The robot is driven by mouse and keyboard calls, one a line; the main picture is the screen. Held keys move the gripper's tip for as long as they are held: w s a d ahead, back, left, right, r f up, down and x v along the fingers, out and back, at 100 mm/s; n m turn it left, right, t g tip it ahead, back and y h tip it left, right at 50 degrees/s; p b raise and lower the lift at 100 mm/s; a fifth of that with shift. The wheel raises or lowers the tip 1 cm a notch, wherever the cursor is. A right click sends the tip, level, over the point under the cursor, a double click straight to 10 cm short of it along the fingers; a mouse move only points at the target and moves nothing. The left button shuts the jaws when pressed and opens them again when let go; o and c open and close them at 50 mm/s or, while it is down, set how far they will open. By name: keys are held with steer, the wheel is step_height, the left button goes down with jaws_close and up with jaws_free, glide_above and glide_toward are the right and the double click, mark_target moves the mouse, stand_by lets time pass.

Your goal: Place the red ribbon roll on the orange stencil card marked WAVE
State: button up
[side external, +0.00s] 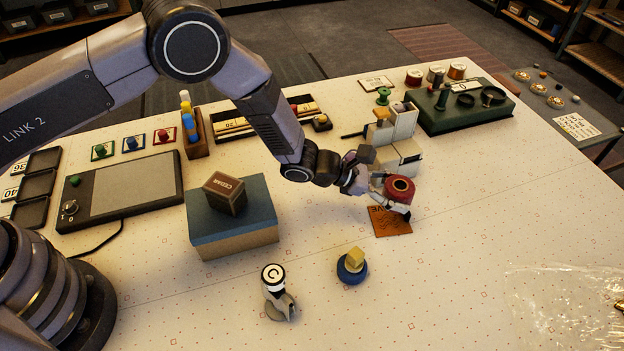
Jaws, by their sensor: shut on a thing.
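The red ribbon roll (400,187) is in my gripper (393,195), its round end with a dark centre facing up. My gripper is shut on it, with fingers at its sides. The orange stencil card (392,225) lies flat on the table, just below the roll in the picture. Part of its lettering shows; the roll and fingers cover its upper part. I cannot tell from this one view whether the roll touches the card or hangs a little above it.
Grey and white blocks (402,157) stand close behind my gripper. A yellow block on a blue round piece (351,272) and a white-topped figure (276,290) stand in front. A blue-topped box (233,222) carries a CEDAR block (224,193). The table right of the card is clear.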

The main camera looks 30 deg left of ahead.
steer(key=shift+f, duration=1.55)
steer(key=shift+f, duration=0.15)
steer(key=o, duration=1.1)
steer(key=shift+o, duration=0.2)
